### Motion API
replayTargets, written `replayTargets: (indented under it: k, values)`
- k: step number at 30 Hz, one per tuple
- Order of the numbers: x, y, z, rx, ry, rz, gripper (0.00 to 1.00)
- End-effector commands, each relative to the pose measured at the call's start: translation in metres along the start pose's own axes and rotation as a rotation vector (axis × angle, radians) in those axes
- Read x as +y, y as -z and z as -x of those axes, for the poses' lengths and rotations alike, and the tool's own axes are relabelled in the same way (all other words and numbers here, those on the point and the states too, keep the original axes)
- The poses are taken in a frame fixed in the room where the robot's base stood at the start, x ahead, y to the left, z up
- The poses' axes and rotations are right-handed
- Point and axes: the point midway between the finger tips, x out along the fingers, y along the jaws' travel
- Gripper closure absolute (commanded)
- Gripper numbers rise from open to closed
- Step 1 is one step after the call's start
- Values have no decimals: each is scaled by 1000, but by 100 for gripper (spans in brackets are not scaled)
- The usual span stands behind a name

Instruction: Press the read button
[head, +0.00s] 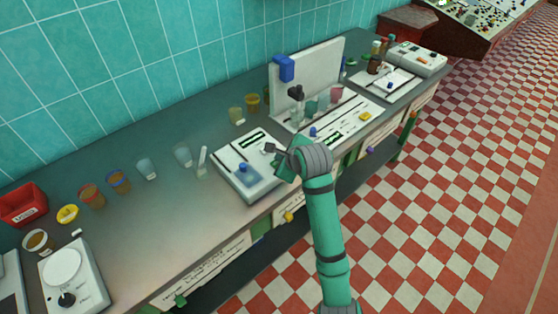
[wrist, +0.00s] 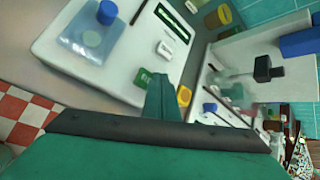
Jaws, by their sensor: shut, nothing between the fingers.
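A pale bench instrument (head: 262,186) stands on the counter just left of my gripper, with a dark display strip and a blue-capped item on top. In the wrist view the instrument (wrist: 115,78) fills the upper left. It carries a small green button (wrist: 144,78) and a small white button (wrist: 164,50); I cannot read which is the read button. My gripper (head: 279,163) is over the instrument's right side. Its shut, empty fingers (wrist: 160,80) appear close beside the green button. I cannot tell whether they touch it.
A white upright panel (head: 308,80) with a blue block (head: 284,68) stands behind and right. Clear cups (head: 183,155) and amber cups (head: 118,181) line the counter to the left. A dial device (head: 70,285) stands at lower left.

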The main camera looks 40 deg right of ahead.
Motion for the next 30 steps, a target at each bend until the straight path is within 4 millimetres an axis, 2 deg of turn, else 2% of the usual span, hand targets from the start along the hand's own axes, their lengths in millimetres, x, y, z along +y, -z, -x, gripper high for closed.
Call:
replayTargets:
  k: [18, 30]
  values:
    - [1, 1, -2, 0, -1, 0, 100]
    - [-7, -7, 10, 0, 0, 1, 100]
